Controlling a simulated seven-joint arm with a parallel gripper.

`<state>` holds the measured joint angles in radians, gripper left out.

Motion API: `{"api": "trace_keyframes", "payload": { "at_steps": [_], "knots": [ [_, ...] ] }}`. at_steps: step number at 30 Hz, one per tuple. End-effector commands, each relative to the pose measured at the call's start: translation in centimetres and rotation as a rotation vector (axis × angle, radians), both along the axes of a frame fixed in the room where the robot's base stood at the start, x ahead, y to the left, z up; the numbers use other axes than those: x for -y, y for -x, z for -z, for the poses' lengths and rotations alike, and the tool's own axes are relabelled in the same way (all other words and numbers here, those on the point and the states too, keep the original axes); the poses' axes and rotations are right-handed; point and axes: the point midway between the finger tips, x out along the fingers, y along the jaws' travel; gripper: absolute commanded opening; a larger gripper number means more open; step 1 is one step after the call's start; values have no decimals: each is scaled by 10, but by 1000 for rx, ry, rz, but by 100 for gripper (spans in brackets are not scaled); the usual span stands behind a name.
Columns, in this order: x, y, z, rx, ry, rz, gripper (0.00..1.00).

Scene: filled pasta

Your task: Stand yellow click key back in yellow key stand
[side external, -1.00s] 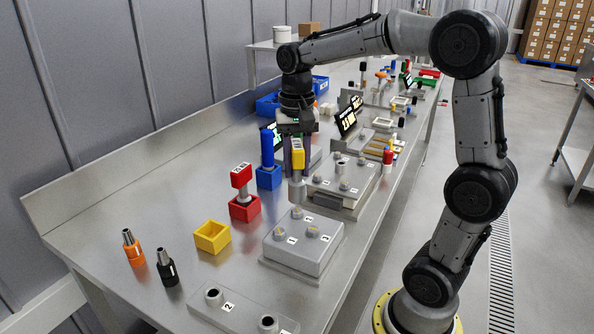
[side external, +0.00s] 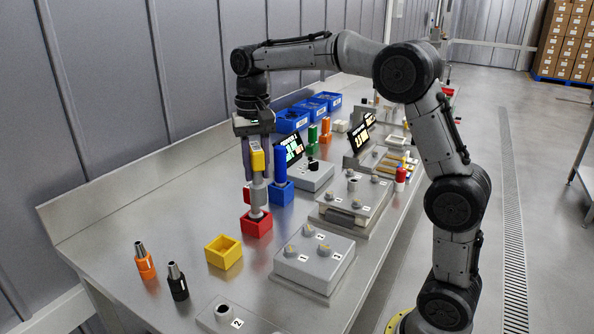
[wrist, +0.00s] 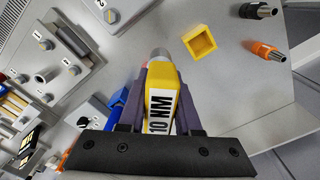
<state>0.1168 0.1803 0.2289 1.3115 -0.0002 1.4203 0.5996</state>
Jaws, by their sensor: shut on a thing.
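The yellow click key (side external: 258,161) has a yellow head and a grey shaft pointing down. My gripper (side external: 259,172) is shut on its head and holds it upright above the bench. In the wrist view the key (wrist: 162,108) shows a "10 NM" label between the fingers of my gripper (wrist: 163,82). The yellow key stand (side external: 223,253) is an open, empty square box on the bench, in front and to the left of the held key. It also shows in the wrist view (wrist: 200,40), above and right of the key.
The red stand (side external: 257,226) appears behind the held key's shaft, with its red key (side external: 247,194) partly hidden. The blue stand (side external: 281,193) holds a blue key (side external: 280,163). Orange (side external: 145,264) and black (side external: 177,284) tools stand left of the yellow stand.

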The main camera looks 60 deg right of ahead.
Motion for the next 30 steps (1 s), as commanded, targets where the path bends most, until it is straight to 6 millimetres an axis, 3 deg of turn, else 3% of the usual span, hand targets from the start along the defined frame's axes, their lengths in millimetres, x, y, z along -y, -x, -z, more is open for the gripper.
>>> {"api": "trace_keyframes", "payload": {
  "at_steps": [1,4,10,30],
  "knots": [
    [-16,-17,5,-1,0,-47,0],
    [-41,-39,15,-2,-1,-111,0],
    [-73,-53,34,0,0,-179,0],
    [-80,-53,49,0,0,-192,0]
  ]
}}
